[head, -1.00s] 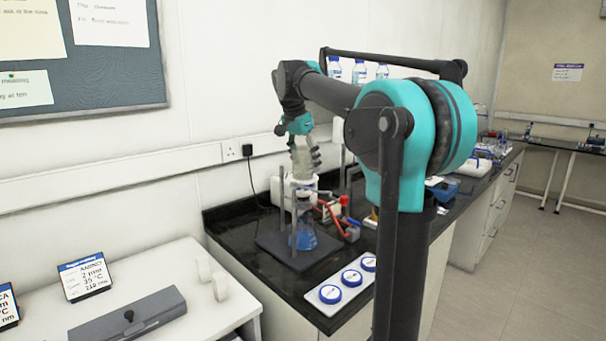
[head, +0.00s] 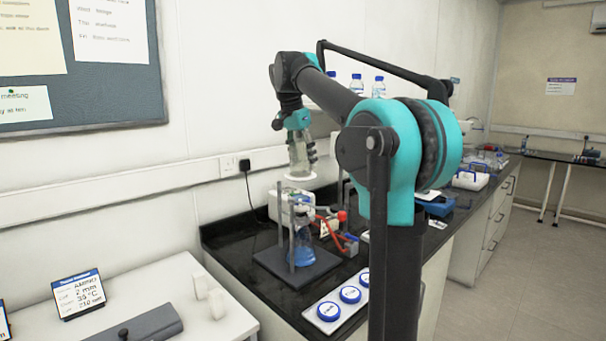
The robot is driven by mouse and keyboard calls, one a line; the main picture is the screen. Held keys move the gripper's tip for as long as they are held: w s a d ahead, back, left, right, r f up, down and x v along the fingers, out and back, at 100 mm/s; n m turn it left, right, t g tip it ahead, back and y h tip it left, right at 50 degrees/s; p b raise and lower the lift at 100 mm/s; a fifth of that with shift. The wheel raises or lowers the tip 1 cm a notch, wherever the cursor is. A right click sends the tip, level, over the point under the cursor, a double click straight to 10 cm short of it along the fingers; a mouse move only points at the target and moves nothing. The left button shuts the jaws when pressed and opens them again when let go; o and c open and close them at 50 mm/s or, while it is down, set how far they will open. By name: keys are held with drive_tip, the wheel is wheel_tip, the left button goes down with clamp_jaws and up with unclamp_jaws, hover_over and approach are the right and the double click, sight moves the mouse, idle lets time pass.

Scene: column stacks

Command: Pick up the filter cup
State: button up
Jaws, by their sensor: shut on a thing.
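The rest of the cup is hard to separate from the fingers at this size. The cup hangs in the air, apart from the stand below. Under it, a flask with blue liquid (head: 302,247) stands on the dark stand base (head: 296,265) between upright grey rods (head: 281,225).
Red-handled clamps or tools (head: 333,222) and a white box (head: 290,205) are close to the stand. A white tray with blue round lids (head: 328,310) lies at the front edge. Bottles (head: 357,86) stand on a shelf behind. The wall is close behind the gripper.

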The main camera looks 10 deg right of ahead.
wheel_tip(320, 180, up, 14)
drive_tip(key=shift+r, duration=0.15)
